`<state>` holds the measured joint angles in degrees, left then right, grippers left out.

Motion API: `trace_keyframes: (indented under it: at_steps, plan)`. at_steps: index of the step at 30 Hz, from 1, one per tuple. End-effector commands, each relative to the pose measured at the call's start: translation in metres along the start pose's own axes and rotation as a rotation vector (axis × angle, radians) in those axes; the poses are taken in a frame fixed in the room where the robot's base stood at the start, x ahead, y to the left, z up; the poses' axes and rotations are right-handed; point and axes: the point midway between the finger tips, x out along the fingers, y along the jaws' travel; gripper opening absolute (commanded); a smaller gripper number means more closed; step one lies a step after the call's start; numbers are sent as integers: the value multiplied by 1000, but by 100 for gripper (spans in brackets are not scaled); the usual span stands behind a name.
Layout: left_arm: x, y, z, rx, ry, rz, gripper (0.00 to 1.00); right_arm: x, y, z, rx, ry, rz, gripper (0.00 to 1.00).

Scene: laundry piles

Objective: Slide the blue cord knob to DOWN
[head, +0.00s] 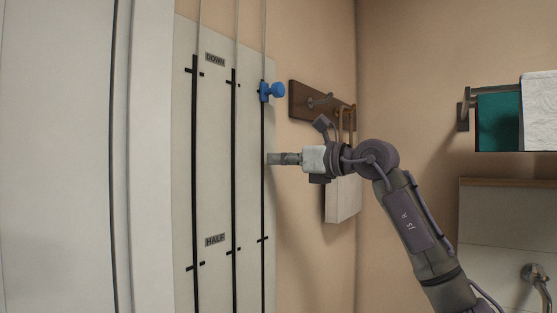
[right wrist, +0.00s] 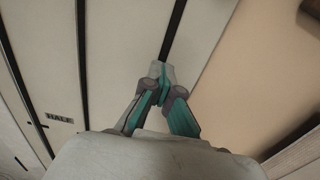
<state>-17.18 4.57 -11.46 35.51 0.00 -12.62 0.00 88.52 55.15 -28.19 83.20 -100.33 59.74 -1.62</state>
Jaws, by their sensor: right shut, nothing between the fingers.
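The blue cord knob (head: 272,91) sits near the top end of the rightmost dark slot on the pale wall panel (head: 215,150). The knob is not visible there. My left gripper is not in view.
Two more slots with cords run left of the knob's slot. A wooden hook board (head: 300,102) with a hanging pale board (head: 342,200) is on the wall behind my right arm. Towels (head: 500,122) hang on a rail at right. The slot below my gripper is clear.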

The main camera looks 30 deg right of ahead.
Motion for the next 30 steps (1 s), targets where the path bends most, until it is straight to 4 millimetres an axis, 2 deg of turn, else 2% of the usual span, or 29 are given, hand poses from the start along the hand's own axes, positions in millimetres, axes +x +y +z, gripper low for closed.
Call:
trace_keyframes:
  at_steps: [8,19,30]
  plan:
    - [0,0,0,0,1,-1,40,0,0,0,0,0,0,0]
    - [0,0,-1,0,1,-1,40,0,0,0,0,0,0,59]
    - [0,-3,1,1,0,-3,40,-5,-1,0,0,-1,-1,59]
